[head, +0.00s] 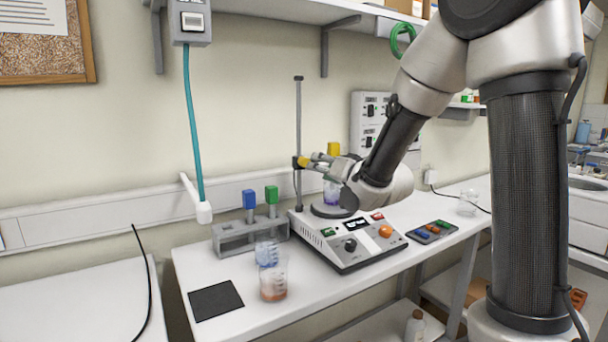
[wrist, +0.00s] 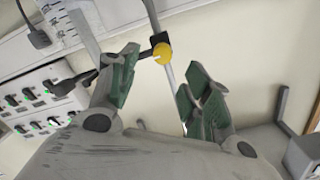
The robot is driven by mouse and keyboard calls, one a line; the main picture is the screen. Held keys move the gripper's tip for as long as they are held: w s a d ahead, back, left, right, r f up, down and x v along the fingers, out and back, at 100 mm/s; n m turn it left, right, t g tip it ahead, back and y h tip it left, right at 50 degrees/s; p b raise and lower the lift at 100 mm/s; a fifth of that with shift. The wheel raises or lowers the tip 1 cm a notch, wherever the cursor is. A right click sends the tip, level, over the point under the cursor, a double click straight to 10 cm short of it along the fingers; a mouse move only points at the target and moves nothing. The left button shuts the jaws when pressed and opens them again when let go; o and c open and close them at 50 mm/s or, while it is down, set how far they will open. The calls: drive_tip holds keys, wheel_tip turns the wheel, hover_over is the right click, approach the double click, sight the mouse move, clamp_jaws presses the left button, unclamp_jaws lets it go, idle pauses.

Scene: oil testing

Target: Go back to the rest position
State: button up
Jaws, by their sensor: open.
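My gripper (wrist: 162,88) is open in the wrist view, with green-padded fingers spread apart and nothing visibly held. Between and beyond the fingertips are a metal rod and a clamp with a round yellow knob (wrist: 162,53); I cannot tell how near they are. In the head view my arm reaches over the stirrer machine (head: 345,245), and my gripper is mostly hidden behind the wrist, close to the stand's clamp (head: 302,162). A beaker with bluish-purple liquid (head: 331,193) stands on the machine's round plate, partly covered by my arm. A yellow block (head: 333,148) shows just above.
A grey rack (head: 232,241) holds a blue-topped and a green-topped item. Two beakers, one with orange liquid (head: 273,289), stand in front. A black mat (head: 216,300) lies at front left. A button panel (head: 431,232) and a clear beaker (head: 467,203) are right. A shelf (head: 285,10) hangs above.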

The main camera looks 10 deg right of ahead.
drive_tip(key=s+d+f+n+g+h, duration=0.1)
drive_tip(key=s+d+g, duration=0.3)
drive_tip(key=s, duration=0.8)
drive_tip(key=s+d+f+n+g+h, duration=0.1)
drive_tip(key=s+d+g, duration=0.3)
drive_tip(key=s, duration=0.8)
drive_tip(key=s+d+f+n+g+h, duration=0.1)
drive_tip(key=s+d+f+g+h, duration=0.1)
drive_tip(key=s, duration=1)
drive_tip(key=shift+d+f+g+h, duration=0.15)
drive_tip(key=shift+d+g+h, duration=0.55)
drive_tip(key=shift+d+g, duration=0.3)
drive_tip(key=shift+s, duration=0.1)
